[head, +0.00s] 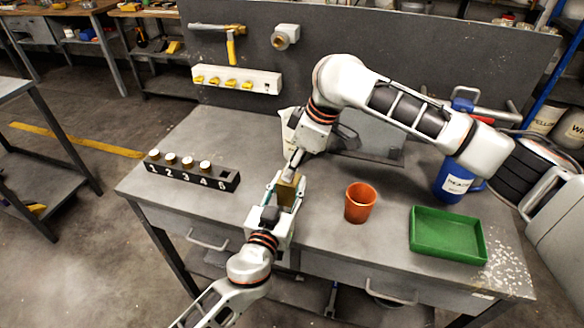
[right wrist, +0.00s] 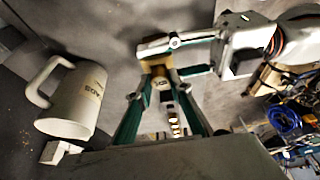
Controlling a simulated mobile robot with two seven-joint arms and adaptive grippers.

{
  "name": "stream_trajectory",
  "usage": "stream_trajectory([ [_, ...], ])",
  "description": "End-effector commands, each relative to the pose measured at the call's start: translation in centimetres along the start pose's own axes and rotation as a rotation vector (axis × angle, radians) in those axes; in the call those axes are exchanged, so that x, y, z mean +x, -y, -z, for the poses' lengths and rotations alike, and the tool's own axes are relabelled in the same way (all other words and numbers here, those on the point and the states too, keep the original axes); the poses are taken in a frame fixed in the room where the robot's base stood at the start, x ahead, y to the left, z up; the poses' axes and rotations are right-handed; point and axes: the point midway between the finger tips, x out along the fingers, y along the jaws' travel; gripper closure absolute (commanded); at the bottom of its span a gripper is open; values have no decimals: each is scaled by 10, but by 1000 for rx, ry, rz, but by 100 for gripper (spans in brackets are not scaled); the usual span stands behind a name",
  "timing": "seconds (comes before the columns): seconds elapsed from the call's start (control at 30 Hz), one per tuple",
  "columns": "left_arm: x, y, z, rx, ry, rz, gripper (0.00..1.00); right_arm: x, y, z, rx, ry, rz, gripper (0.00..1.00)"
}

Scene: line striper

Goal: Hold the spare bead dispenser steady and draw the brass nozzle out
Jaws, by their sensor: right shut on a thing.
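The spare bead dispenser, a brass-brown block (head: 288,190), is above the front of the grey bench. My left gripper (head: 285,186) has its teal fingers on either side of the block and looks shut on it. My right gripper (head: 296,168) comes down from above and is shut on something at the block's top. In the right wrist view its fingers meet at a brass-coloured part (right wrist: 160,83), seemingly the nozzle, with the left gripper (right wrist: 178,58) beside it. The fingers hide most of the nozzle; I cannot tell how far it sits in the dispenser.
A numbered black rack (head: 190,175) with several white-topped pieces stands at left; its slot 5 looks empty. An orange cup (head: 360,203), green tray (head: 447,250) and blue mug (head: 447,182) stand at right. A cream mug (right wrist: 70,100) is close to the right gripper.

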Motion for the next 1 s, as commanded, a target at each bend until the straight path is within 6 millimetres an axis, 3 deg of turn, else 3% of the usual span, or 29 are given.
stream_trajectory([
  [1.0,0,0,0,0,0,1,100,-34,0,12,0,-1,-1,100],
])
